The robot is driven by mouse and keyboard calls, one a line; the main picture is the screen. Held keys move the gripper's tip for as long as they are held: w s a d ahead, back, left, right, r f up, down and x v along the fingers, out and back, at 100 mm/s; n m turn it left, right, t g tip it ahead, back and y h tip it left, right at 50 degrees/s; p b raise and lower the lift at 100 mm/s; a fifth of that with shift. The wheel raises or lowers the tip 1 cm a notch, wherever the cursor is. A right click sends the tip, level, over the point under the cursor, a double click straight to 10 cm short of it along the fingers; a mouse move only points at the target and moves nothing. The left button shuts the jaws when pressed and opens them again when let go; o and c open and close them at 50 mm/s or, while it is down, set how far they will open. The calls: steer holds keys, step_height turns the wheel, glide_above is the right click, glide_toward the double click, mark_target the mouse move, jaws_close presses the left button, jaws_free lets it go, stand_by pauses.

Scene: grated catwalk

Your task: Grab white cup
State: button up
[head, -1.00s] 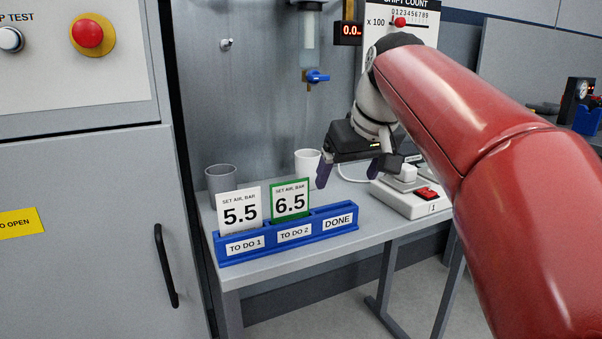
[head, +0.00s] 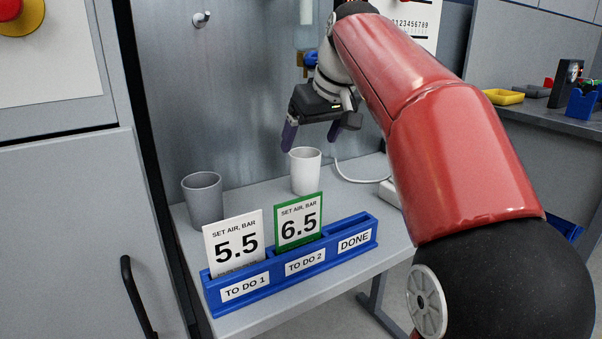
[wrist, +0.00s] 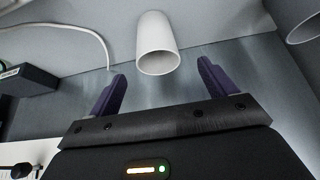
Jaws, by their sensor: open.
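The white cup (head: 305,174) stands upright on the grey table, behind the blue card rack, in the head view. In the wrist view the white cup (wrist: 157,45) lies just beyond the fingertips, centred between them. My gripper (head: 318,141) is open and empty, above and slightly behind the cup in the head view. Its two purple fingers (wrist: 163,76) are spread apart in the wrist view, with no finger closed on the cup. The cup's lower part is partly hidden by the green-framed 6.5 card (head: 298,222).
A grey cup (head: 203,199) stands left of the white cup. The blue rack (head: 293,275) holds a 5.5 card (head: 235,244) and the 6.5 card along the front edge. A pale cable (head: 352,178) runs on the table at right. Clear table lies between the two cups.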

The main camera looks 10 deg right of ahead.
mark_target(305, 157)
steer(key=b+x, duration=0.1)
steer(key=x, duration=0.5)
steer(key=shift+w+d+f, duration=0.1)
steer(key=shift+f, duration=0.25)
steer(key=c, duration=1.1)
